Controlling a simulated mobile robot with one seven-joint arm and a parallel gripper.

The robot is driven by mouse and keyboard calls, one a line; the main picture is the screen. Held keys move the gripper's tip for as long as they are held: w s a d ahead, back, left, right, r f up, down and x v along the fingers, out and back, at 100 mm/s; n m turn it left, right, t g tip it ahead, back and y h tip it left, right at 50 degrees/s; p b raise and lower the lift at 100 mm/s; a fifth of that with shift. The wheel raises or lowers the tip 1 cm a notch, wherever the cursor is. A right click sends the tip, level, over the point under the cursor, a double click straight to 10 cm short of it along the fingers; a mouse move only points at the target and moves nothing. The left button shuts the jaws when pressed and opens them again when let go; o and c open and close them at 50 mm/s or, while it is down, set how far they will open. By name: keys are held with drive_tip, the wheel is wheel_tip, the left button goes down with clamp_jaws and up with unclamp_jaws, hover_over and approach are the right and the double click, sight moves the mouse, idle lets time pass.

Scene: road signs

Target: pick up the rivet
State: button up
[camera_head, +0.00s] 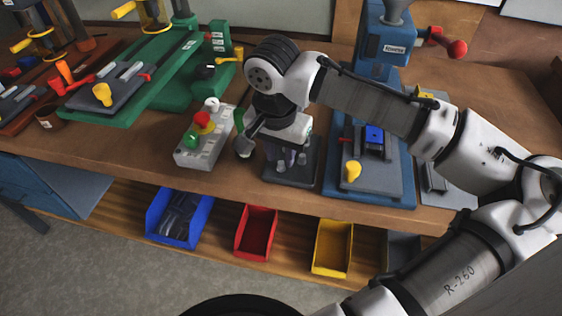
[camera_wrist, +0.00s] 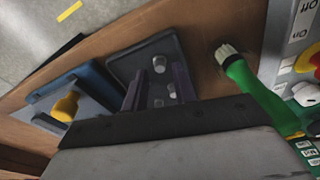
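Several small light-grey rivets stand on a dark plate (camera_head: 306,178) at the bench's front, under my gripper (camera_head: 291,158). In the wrist view, one rivet (camera_wrist: 159,64) is near the plate's far part. Two more rivets (camera_wrist: 172,91) are close together, nearer the fingers. The same dark plate (camera_wrist: 121,66) lies beneath them. My gripper (camera_wrist: 158,82) has its two dark purple fingers apart, and rivets show in the gap between them. Nothing is seen held. Which rivet is lined up, and whether a finger touches the plate, I cannot tell.
A grey button box (camera_head: 190,155) stands left of the plate. A blue machine base (camera_head: 380,192) stands at right. Blue, red and yellow bins (camera_head: 332,247) sit on the lower shelf.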

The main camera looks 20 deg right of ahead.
wheel_tip(320, 180, down, 2)
drive_tip(key=shift+w+d+f, duration=0.1)
clamp_jaws()
idle(0.4)
wheel_tip(320, 180, up, 20)
drive_tip(key=b, duration=0.1)
